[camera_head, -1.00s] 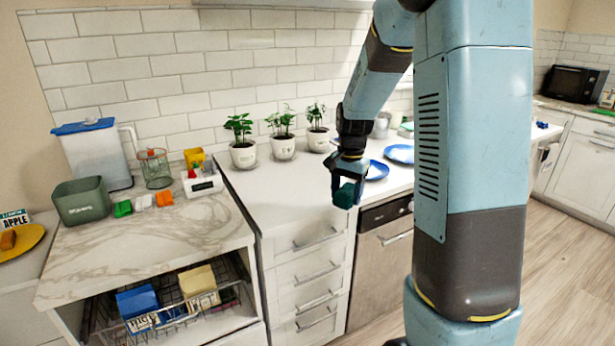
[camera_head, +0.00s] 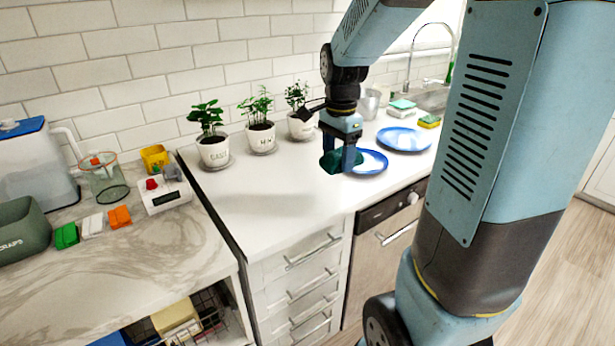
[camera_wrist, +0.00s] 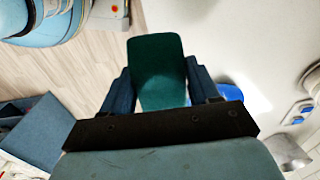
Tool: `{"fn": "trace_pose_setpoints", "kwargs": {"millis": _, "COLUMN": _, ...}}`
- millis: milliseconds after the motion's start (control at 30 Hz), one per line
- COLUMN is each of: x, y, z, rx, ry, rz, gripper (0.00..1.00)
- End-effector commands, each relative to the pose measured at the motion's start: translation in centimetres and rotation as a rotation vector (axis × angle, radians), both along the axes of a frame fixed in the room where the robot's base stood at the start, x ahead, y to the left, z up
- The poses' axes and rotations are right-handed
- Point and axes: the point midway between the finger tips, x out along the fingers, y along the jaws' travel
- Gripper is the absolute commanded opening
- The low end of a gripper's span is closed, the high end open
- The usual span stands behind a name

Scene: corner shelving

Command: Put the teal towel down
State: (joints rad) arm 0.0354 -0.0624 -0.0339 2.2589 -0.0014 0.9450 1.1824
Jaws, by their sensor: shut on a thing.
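The teal towel (camera_head: 331,162) is a small dark green folded piece. My gripper (camera_head: 342,158) is shut on it and holds it over the white counter (camera_head: 270,195), in front of the plants and left of a blue-rimmed plate. Whether the towel touches the counter I cannot tell. In the wrist view the towel (camera_wrist: 157,68) sits between the two fingers of my gripper (camera_wrist: 158,88).
Potted plants (camera_head: 258,138) stand along the wall behind. Blue plates (camera_head: 404,139) and stacked sponges (camera_head: 402,108) lie to the right, near the sink. A scale (camera_head: 165,195) and a wire-rimmed jar (camera_head: 107,183) stand on the marble top at left. The white counter's front left is clear.

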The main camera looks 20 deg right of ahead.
Motion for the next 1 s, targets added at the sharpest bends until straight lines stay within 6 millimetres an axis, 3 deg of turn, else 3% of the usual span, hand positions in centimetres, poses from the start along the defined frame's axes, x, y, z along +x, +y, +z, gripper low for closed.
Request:
{"fn": "trace_pose_setpoints", "kwargs": {"millis": 367, "x": 6.2, "y": 1.8, "z": -3.0, "rx": 0.000, "ry": 0.002, "rz": -0.002, "gripper": 0.32}}
{"fn": "trace_pose_setpoints", "kwargs": {"millis": 600, "x": 9.1, "y": 2.5, "z": -6.2, "rx": 0.001, "ry": 0.003, "rz": -0.005, "gripper": 0.32}}
{"fn": "trace_pose_setpoints", "kwargs": {"millis": 767, "x": 10.5, "y": 2.9, "z": -7.9, "rx": 0.000, "ry": 0.003, "rz": -0.007, "gripper": 0.32}}
{"fn": "trace_pose_setpoints", "kwargs": {"millis": 1000, "x": 11.3, "y": 3.2, "z": -8.8, "rx": 0.001, "ry": 0.000, "rz": -0.007, "gripper": 0.32}}
